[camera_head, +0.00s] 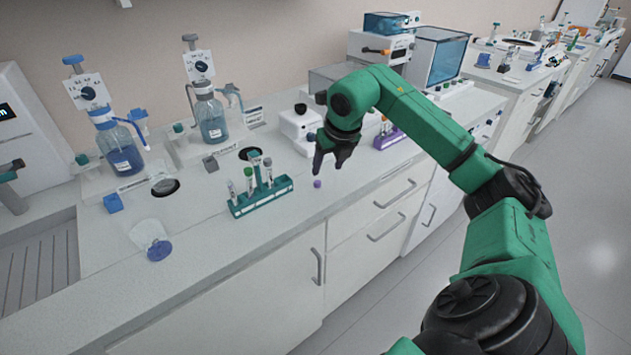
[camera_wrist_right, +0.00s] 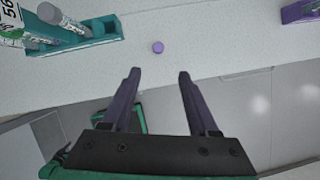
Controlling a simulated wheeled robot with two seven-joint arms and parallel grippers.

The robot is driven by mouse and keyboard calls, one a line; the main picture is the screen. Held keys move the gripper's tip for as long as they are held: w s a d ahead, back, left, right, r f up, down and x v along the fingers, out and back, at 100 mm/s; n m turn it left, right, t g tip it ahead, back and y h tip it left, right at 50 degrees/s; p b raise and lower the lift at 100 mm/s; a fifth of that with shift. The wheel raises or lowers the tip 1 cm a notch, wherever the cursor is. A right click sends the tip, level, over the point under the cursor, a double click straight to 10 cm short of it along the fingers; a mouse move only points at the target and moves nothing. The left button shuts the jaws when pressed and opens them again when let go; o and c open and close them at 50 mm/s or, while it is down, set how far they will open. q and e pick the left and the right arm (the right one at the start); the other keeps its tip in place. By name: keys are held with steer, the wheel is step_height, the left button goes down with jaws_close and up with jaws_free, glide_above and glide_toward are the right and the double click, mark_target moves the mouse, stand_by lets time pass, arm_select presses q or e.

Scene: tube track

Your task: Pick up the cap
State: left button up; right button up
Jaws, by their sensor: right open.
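A small purple cap (camera_head: 317,184) lies on the white bench top near its front edge, to the right of the teal tube rack. It also shows in the right wrist view (camera_wrist_right: 158,47), beyond the fingertips and roughly between their lines. My right gripper (camera_head: 329,168) is above the bench close to the cap, with its fingers pointing down. In the right wrist view the right gripper (camera_wrist_right: 159,72) is open, with nothing between its fingers. The cap is apart from the fingers. My left gripper is not in view.
A teal rack (camera_head: 262,199) with several tubes stands left of the cap. A purple rack (camera_head: 389,139) stands to the right. A clear beaker-like vessel (camera_head: 150,238) with a blue end lies farther left. Bottles with dispensers (camera_head: 122,153) stand behind. Bench around the cap is clear.

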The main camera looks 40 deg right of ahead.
mark_target(318, 183)
steer(key=x, duration=0.3)
steer(key=shift+w+f, duration=0.25)
steer(key=shift+w, duration=0.05)
steer(key=p+x, duration=0.2)
steer(key=x, duration=0.3)
steer(key=shift+w+a+f+p, duration=0.1)
steer(key=shift+w+p, duration=0.2)
steer(key=shift+f, duration=0.15)
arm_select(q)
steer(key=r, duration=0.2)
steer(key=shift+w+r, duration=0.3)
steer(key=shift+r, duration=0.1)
arm_select(e)
jaws_close()
